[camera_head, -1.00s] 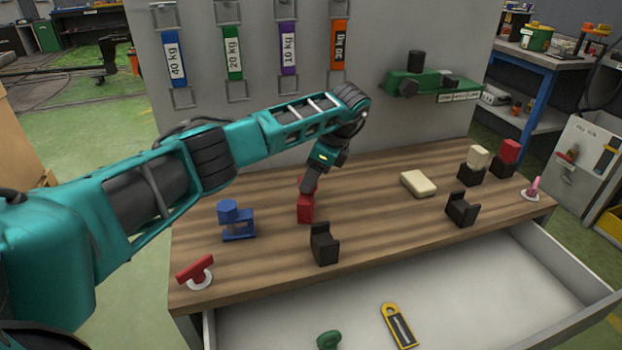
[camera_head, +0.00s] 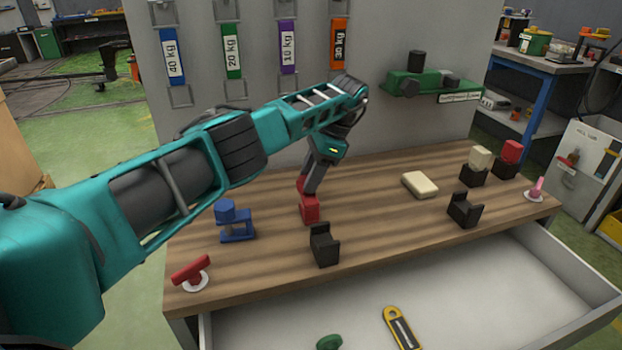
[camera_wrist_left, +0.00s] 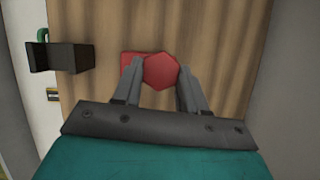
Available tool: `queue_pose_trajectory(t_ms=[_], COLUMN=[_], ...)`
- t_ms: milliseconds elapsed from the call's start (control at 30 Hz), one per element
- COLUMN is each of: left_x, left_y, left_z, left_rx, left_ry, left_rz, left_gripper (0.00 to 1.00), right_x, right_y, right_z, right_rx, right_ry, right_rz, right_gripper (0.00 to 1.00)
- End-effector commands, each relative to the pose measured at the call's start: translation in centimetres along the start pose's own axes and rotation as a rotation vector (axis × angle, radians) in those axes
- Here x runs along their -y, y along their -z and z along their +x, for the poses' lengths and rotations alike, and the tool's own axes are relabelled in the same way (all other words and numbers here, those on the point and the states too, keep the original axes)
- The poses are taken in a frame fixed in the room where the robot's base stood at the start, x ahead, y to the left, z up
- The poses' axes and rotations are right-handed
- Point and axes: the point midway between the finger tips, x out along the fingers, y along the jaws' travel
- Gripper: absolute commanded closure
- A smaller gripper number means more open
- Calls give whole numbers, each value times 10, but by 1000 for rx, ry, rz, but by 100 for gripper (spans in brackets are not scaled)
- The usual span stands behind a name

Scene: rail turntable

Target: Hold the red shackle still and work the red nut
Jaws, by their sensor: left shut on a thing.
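The red shackle (camera_head: 310,212) stands on the wooden bench, left of its middle. Its red nut shows in the left wrist view as a hexagon (camera_wrist_left: 161,71), over the shackle body (camera_wrist_left: 130,62). My left gripper (camera_head: 305,188) reaches down from above at the shackle's top. In the left wrist view its two fingers (camera_wrist_left: 160,78) lie on opposite sides of the red nut, shut on it. The fingers and wrist partly hide the nut in the head view. My right gripper is in neither view.
A blue shackle (camera_head: 236,225) stands left of the red one, and a black cradle (camera_head: 323,246) stands in front. A red T-handle (camera_head: 190,270) is at the front left corner. An open drawer (camera_head: 500,290) juts out in front. A cream block (camera_head: 420,185) lies right.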

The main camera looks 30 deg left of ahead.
Motion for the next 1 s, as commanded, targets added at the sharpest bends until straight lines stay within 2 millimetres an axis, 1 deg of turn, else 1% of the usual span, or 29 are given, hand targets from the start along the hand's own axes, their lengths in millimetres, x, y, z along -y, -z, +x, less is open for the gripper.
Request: queue_pose_trajectory(t_ms=[200,567,600,900,1000], left_x=[1,0,0,1,1], left_y=[1,0,0,0,0], left_z=[1,0,0,0,0], left_rx=[0,0,0,0,0], left_ry=[-25,-35,-35,-35,-35], left_rz=[-63,-85,-85,-84,-84], left_gripper=[95,95,57,29,28], right_x=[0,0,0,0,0], right_y=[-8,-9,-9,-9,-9], right_z=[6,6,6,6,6], right_rx=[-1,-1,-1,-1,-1], right_ry=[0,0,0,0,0], right_rz=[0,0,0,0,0], right_gripper=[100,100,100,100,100])
